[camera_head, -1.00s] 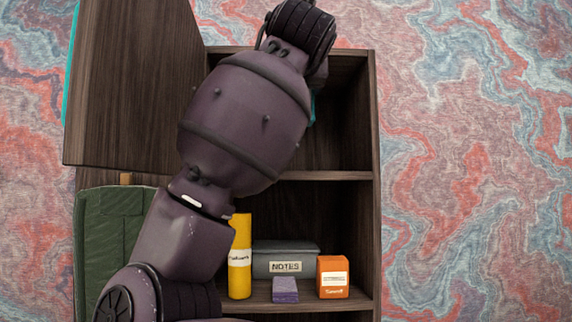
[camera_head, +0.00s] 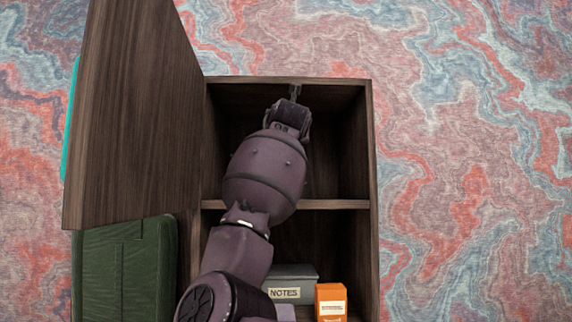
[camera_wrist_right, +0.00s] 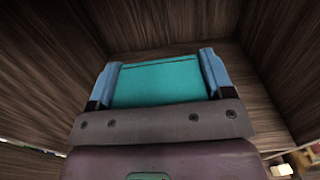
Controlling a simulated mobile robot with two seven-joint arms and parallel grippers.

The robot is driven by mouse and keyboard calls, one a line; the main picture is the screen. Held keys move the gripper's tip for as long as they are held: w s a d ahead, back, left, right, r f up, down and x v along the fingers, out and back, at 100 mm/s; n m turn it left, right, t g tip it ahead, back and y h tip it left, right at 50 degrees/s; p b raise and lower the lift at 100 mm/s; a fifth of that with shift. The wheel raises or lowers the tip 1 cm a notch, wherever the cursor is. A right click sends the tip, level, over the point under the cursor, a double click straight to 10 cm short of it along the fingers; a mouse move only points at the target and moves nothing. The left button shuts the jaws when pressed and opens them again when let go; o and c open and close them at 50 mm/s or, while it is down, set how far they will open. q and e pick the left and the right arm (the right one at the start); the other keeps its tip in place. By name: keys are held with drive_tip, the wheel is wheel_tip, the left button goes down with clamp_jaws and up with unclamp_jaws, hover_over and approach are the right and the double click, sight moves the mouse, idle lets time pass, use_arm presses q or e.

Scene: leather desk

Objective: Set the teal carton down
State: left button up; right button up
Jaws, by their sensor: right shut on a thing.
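My right arm reaches into the upper compartment of a dark wooden cabinet (camera_head: 290,204), with my right gripper (camera_head: 294,92) near its back in the head view. In the right wrist view, the teal carton (camera_wrist_right: 158,82) sits between the two blue-grey fingers of my right gripper (camera_wrist_right: 158,76), which is shut on it. Wood walls surround it there. I cannot tell whether the carton touches the compartment floor. In the head view the carton is hidden behind the gripper and arm. My left gripper is not in view.
The lower compartment holds a grey NOTES box (camera_head: 286,292) and an orange box (camera_head: 331,298). A dark green padded object (camera_head: 120,270) stands at lower left.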

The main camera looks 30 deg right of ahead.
drive_tip(key=shift+w+d+f, duration=0.2)
drive_tip(key=shift+w, duration=0.15)
drive_tip(key=shift+f+p, duration=0.3)
drive_tip(key=shift+f, duration=2.7)
drive_tip(key=shift+w+f, duration=0.1)
drive_tip(key=shift+f, duration=0.1)
drive_tip(key=shift+d+f, duration=0.1)
drive_tip(key=shift+f, duration=0.1)
drive_tip(key=shift+f, duration=0.15)
drive_tip(key=o, duration=1)
